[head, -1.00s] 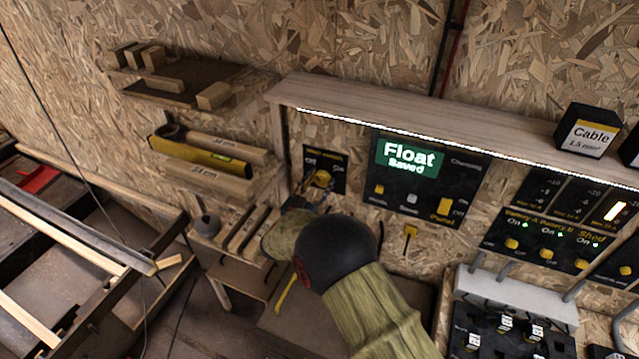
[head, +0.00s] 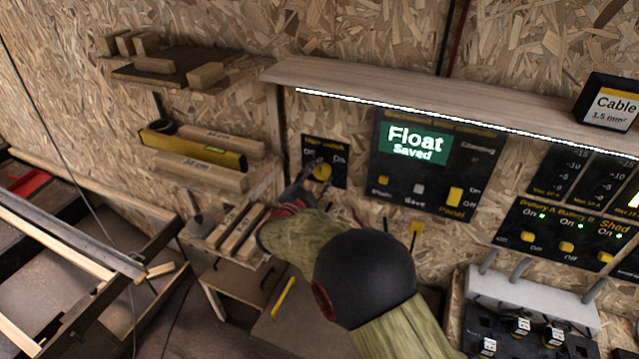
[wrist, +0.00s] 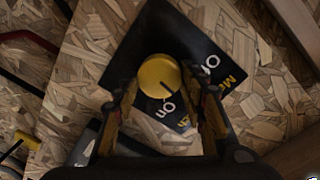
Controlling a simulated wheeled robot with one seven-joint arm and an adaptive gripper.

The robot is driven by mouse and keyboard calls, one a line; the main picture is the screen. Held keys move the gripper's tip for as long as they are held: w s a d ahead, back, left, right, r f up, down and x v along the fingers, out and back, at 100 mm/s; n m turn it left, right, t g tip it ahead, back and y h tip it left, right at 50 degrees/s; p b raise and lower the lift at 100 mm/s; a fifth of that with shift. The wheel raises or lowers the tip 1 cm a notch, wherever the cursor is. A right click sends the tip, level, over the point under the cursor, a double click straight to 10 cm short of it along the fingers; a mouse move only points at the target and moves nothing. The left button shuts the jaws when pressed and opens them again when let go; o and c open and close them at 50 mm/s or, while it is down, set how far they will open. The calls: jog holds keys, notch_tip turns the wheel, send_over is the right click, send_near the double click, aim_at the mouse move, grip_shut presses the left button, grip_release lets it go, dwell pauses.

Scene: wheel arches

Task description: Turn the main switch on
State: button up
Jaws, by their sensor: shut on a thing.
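The main switch is a round yellow knob (head: 321,172) on a small black panel (head: 311,148) on the chipboard wall, under the left end of the wooden shelf. Its label shows "On" at the upper right of the knob. My gripper (head: 308,181) reaches the panel from below left in the head view. It is shut on the knob; the finger contact is partly hidden in the wrist view (wrist: 165,112).
A black panel with a green "Float Saved" screen (head: 415,143) is to the right. Wood blocks (head: 240,230) lie left of my arm. The shelf (head: 420,95) overhangs the panels. A cable box (head: 608,102) stands on it.

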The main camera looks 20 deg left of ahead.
jog(key=m+b, duration=0.2)
jog(key=b, duration=0.1)
jog(key=m+b, duration=0.1)
jog(key=m, duration=0.1)
jog(key=shift+f+b, duration=0.25)
jog(key=shift+b, duration=0.15)
jog(key=m+b, duration=0.3)
jog(key=shift+d+y, duration=0.1)
jog(key=shift+y, duration=0.2)
jog(key=shift+r+m+b, duration=0.1)
jog(key=shift+m+b, duration=0.2)
jog(key=o, duration=1.2)
jog(key=shift+c, duration=0.2)
jog(key=s, duration=1.2)
jog(key=shift+a+r, duration=0.25)
jog(key=shift+a, duration=0.2)
